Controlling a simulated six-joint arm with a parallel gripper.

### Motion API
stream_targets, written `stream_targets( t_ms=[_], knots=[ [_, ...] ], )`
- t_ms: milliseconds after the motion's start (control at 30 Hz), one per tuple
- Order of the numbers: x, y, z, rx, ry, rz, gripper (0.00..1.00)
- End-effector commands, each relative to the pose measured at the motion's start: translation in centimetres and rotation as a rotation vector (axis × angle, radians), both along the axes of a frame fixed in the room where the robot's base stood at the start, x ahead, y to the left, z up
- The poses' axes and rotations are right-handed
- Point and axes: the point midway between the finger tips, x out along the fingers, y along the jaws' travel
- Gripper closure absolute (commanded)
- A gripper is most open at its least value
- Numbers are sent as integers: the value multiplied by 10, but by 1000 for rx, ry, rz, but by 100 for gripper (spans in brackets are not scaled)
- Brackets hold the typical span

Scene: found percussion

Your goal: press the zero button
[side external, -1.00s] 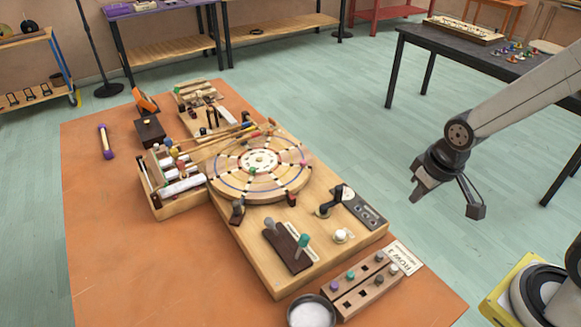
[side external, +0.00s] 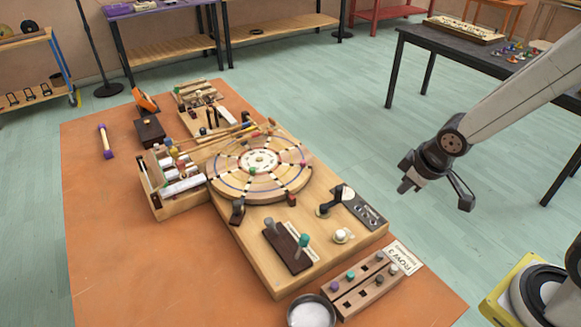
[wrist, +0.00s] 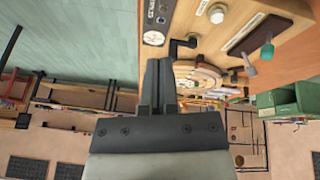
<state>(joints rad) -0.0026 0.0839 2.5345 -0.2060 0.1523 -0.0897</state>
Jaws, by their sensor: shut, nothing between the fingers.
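A white round button (side external: 342,236) on a pale base sits on the wooden board (side external: 262,272), near its right front edge. It also shows in the wrist view (wrist: 217,13), near the top. No readable zero label shows on it. A dark dial panel (side external: 366,212) lies beside it at the board's right edge, and in the wrist view its dial (wrist: 153,38) is just above my fingers. My gripper (side external: 406,186) is shut and empty, in the air right of the board and apart from the button. Its closed fingers (wrist: 158,65) show in the wrist view.
A black crank handle (side external: 330,203) and a lever block (side external: 288,246) with grey and teal knobs stand near the button. A round wooden wheel (side external: 225,188) lies behind. A peg block (side external: 365,292) and metal bowl (side external: 311,312) are in front. Air right of the board is clear.

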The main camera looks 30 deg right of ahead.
Motion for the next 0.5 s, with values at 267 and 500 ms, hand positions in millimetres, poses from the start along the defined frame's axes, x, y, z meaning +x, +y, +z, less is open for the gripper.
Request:
stream_targets(
  t_ms=[267, 500],
  knots=[
    [37, 15, -10, -97, -161, 374, 100],
    [57, 44, -18, -130, -303, 715, 100]
  ],
)
